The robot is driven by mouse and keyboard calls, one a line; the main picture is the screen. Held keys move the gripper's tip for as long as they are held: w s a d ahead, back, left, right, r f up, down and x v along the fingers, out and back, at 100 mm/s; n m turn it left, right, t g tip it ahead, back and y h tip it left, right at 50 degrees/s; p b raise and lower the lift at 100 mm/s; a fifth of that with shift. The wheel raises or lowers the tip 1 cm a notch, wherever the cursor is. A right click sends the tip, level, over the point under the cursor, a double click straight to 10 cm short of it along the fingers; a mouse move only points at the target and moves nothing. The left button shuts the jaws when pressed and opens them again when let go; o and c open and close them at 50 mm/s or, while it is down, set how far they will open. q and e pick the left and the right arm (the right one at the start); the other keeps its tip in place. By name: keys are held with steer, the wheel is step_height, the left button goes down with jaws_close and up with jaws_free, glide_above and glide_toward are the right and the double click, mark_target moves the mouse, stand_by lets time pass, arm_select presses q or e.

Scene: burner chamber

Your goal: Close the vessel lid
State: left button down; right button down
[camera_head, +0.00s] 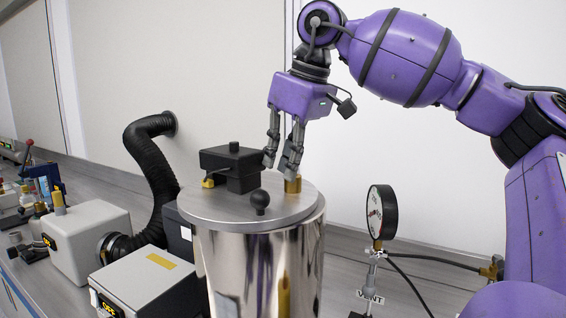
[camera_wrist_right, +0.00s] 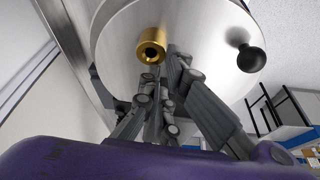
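The vessel (camera_head: 262,262) is a tall, shiny metal cylinder. Its round grey lid (camera_head: 225,204) lies flat across the top in the head view, with no gap that I can see. The lid also fills the top of the wrist view (camera_wrist_right: 115,40). On it are a black ball knob (camera_head: 260,201), also in the wrist view (camera_wrist_right: 251,59), and a brass fitting (camera_head: 293,186), also in the wrist view (camera_wrist_right: 151,46). My right gripper (camera_head: 281,164) points down just above the lid beside the fitting. Its fingers are apart with nothing seen between them. My left gripper is out of view.
A black block (camera_head: 231,168) stands on the lid left of the fingers. A pressure gauge (camera_head: 381,213) on a post is to the right. A black corrugated hose (camera_head: 158,178) and white instrument boxes (camera_head: 88,240) crowd the bench at left.

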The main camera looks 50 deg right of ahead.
steer(key=v, duration=1.1)
steer(key=shift+s+r, duration=0.2)
steer(key=shift+r, duration=0.15)
